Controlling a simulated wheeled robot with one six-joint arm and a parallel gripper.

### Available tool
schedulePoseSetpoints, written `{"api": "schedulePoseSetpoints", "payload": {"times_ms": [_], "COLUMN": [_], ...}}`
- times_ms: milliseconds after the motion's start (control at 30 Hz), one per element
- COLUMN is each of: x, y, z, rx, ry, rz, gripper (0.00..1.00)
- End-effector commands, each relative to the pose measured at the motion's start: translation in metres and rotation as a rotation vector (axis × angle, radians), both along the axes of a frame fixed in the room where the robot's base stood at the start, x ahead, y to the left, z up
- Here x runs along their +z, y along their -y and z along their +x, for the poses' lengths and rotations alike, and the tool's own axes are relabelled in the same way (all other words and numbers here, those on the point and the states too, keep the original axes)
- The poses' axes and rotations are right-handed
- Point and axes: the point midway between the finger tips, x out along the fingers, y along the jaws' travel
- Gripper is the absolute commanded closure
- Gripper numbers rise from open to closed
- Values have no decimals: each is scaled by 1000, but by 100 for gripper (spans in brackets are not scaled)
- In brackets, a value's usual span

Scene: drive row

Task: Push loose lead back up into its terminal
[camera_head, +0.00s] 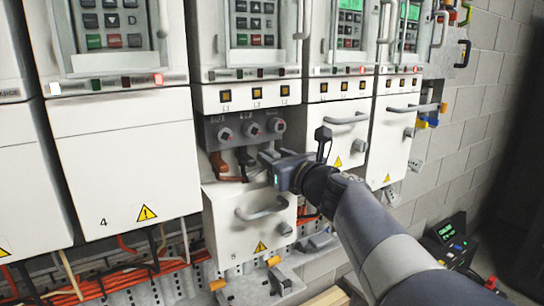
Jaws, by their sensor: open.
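A grey terminal block (240,119) with three round terminals shows in the open bay of the middle drive, below labels L1, L2 and L3. An orange-brown lead (219,164) and a dark lead (244,158) run below the left and middle terminals. My gripper (264,163) is open at the right of the bay, below the right terminal (277,125) and pointing left. It hides part of the leads there. I cannot tell which lead is loose, or whether my gripper touches one.
The lowered white cover (225,208) with a grey handle hangs just below my gripper. Closed drive 4 (120,165) stands left; more closed drives (338,135) stand right. Orange cables (130,277) run along the bottom. A small device (450,238) is at lower right.

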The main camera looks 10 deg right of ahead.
Motion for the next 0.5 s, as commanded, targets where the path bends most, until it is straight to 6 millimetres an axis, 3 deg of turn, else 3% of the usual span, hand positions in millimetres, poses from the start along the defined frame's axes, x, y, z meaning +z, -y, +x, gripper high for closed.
{"api": "schedulePoseSetpoints", "payload": {"times_ms": [300, 500], "x": [0, 0], "y": [19, 26], "z": [-57, -78], "rx": [-4, -2], "ry": [3, 1], "rz": [-1, -1], "gripper": [58, 58]}}
